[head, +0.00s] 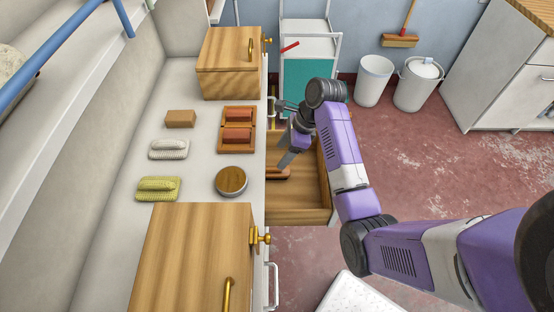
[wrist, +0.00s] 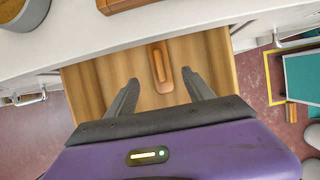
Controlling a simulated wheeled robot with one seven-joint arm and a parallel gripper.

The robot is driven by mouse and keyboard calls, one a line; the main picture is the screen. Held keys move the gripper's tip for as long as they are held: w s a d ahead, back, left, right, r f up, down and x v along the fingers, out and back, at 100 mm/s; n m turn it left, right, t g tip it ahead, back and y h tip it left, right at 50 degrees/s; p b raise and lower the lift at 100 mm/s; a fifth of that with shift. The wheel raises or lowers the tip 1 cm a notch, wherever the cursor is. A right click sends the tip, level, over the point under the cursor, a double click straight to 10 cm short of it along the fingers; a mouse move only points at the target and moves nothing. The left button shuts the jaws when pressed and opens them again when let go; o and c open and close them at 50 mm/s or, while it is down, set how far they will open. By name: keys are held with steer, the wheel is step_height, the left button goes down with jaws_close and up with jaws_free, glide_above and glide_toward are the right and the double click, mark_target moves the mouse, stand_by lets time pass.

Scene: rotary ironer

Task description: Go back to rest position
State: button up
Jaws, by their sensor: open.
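My gripper (head: 287,161) reaches down over an open wooden drawer (head: 300,215) under the counter. In the wrist view, my gripper (wrist: 161,84) has its two dark fingers spread apart. A narrow orange-brown wooden object (wrist: 160,66) with a dark slot lies in the drawer (wrist: 92,85), seen between the fingers with gaps on both sides. The same object (head: 278,174) shows partly in the head view, beside the fingertips. I cannot tell how high the fingertips are above it.
A teal-panelled cart (head: 308,78) and two white buckets (head: 373,80) stand behind. Red floor right of my arm is open.

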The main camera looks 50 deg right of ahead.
steer(key=shift+v, duration=1)
